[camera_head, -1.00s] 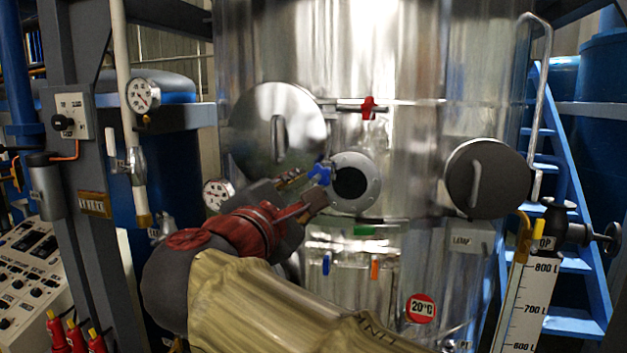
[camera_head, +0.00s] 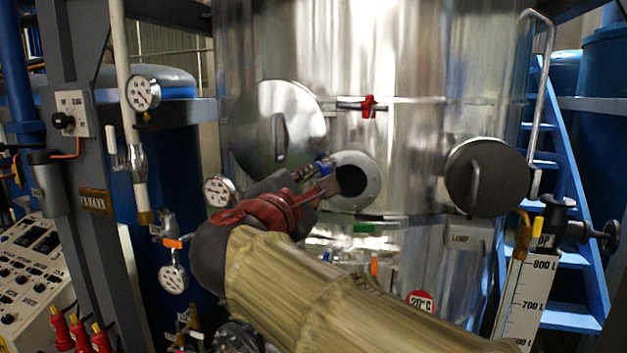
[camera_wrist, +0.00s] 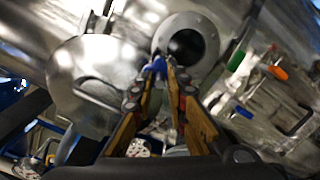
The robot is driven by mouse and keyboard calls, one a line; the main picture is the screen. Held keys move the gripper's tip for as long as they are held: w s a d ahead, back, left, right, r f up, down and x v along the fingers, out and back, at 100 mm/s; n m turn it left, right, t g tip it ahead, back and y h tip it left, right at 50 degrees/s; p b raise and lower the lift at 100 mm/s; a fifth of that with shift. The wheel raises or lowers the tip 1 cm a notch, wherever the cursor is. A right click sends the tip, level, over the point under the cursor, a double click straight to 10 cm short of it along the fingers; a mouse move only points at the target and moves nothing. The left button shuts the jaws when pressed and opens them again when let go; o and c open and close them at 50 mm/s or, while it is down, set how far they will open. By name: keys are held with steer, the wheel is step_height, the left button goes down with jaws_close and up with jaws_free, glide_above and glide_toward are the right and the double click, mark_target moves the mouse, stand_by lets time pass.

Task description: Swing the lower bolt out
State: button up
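A blue-handled bolt (camera_head: 324,167) sits at the left rim of the round porthole (camera_head: 355,183) on the steel vessel, below the red-handled bolt (camera_head: 368,106). My gripper (camera_head: 328,180) is at the porthole's left side and hides part of the rim and bolt. In the wrist view the blue handle (camera_wrist: 155,65) shows at the tips of my gripper (camera_wrist: 164,74). The two fingers stand apart with a gap between them. I cannot tell whether either fingertip touches the handle. The porthole's dark hole (camera_wrist: 187,45) lies just beyond the fingertips.
A round lid with a handle (camera_head: 275,125) is left of the porthole, and a dark round lid (camera_head: 482,178) is to the right. Blue, orange and green tabs (camera_head: 374,263) are below the porthole. A gauge (camera_head: 220,191) stands close left of my gripper.

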steer(key=shift+f, duration=0.1)
jaws_close()
stand_by(0.4)
